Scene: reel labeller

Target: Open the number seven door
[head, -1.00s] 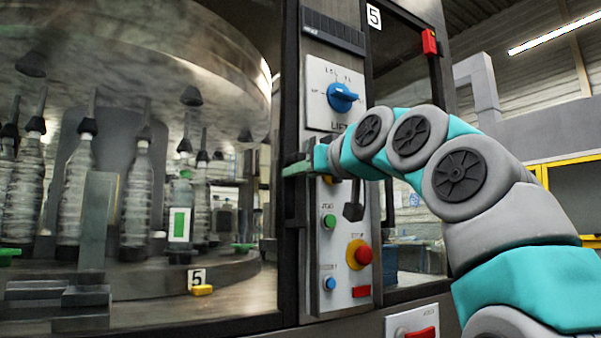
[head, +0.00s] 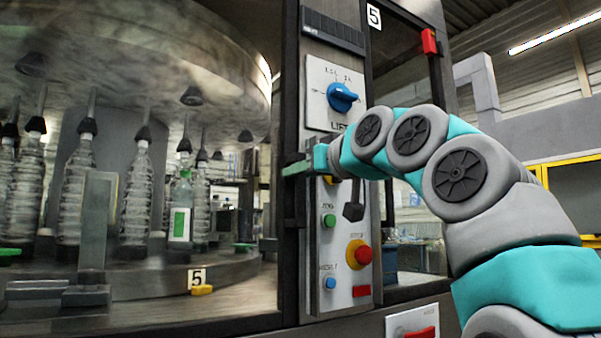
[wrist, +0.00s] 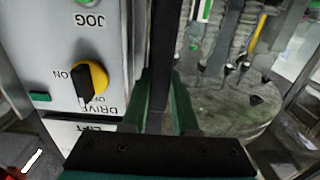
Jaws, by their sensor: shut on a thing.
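My gripper (head: 294,168) is at the dark upright edge between the big glazed opening and the control panel. In the wrist view, its two green fingers (wrist: 163,90) are on either side of a dark vertical bar (wrist: 162,55), and it is shut on that bar. The bar looks like a door frame or handle; which part it is I cannot tell. No number seven shows. A number five label (head: 374,17) is on the frame at upper right, and another number five label (head: 196,280) is low inside the machine.
The control panel (head: 340,290) is just right of my gripper, with a blue knob (head: 341,97), a black lever (head: 353,212) and a red stop button (head: 363,255) close to my arm. Bottles (head: 136,195) stand on the carousel behind the opening.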

